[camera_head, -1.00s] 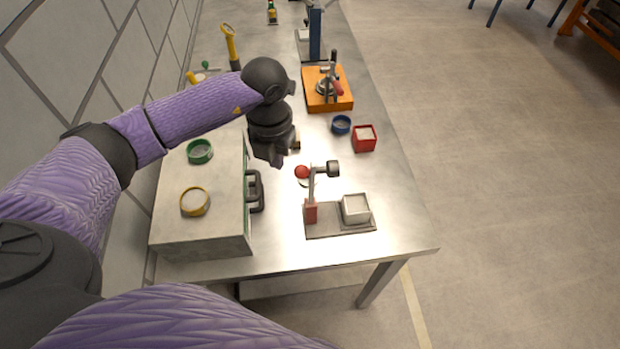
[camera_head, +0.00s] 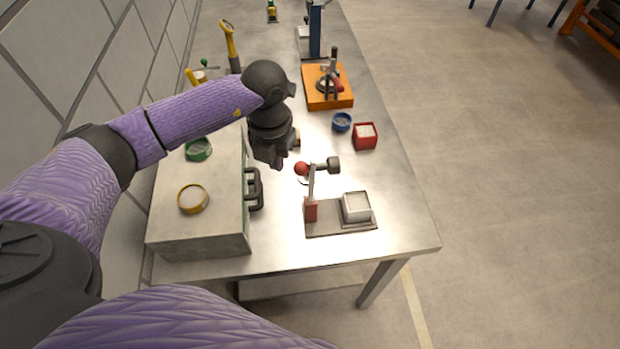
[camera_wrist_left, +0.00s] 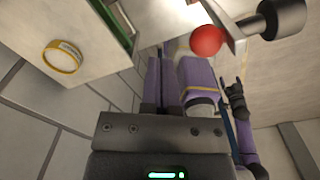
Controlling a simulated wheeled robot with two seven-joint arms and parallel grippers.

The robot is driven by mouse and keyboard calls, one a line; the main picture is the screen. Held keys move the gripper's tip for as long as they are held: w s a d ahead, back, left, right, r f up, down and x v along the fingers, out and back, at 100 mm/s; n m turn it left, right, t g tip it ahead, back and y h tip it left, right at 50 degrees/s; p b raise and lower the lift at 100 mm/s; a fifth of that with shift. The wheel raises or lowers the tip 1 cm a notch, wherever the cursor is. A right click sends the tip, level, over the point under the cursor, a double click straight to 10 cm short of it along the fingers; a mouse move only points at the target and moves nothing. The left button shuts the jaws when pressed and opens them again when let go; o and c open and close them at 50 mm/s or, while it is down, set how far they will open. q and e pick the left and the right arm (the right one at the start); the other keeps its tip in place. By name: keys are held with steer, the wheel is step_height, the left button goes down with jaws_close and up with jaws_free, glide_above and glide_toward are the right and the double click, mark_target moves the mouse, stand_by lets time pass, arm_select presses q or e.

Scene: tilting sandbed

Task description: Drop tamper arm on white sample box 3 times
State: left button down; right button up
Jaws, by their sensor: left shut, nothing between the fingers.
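The tamper (camera_head: 312,185) stands on a grey base plate near the front of the steel table. Its arm has a black cylindrical head (camera_head: 333,164) at the right end and a red ball (camera_head: 301,168) at the left end. The white sample box (camera_head: 356,207) sits on the plate, and the head is raised above it. My left gripper (camera_head: 275,163) is shut and empty, to the left of the red ball and apart from it. The left wrist view shows the ball (camera_wrist_left: 206,41) and head (camera_wrist_left: 282,19) close by.
A grey case (camera_head: 220,225) with a black handle stands left of the tamper, with a yellow ring (camera_head: 193,199) and a green ring (camera_head: 199,149) on top. A red box (camera_head: 365,136), a blue ring (camera_head: 341,122) and an orange-based device (camera_head: 328,98) stand farther back.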

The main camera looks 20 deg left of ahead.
mark_target(312, 160)
arm_select(q)
steer(key=shift+f+b, duration=0.45)
steer(key=shift+f, duration=0.35)
steer(key=shift+w+d+b, duration=0.4)
steer(key=shift+w+d, duration=0.2)
steer(key=shift+d, duration=0.35)
steer(key=shift+w+d+b, duration=0.35)
steer(key=shift+w+d, duration=0.2)
steer(key=shift+d, duration=0.4)
steer(key=shift+w+d+b, duration=0.4)
steer(key=shift+w+d, duration=0.2)
steer(key=shift+d, duration=0.35)
step_height(312, 160, up, 8)
steer(key=p, duration=0.6)
steer(key=shift+r+p, duration=0.15)
steer(key=shift+p, duration=0.25)
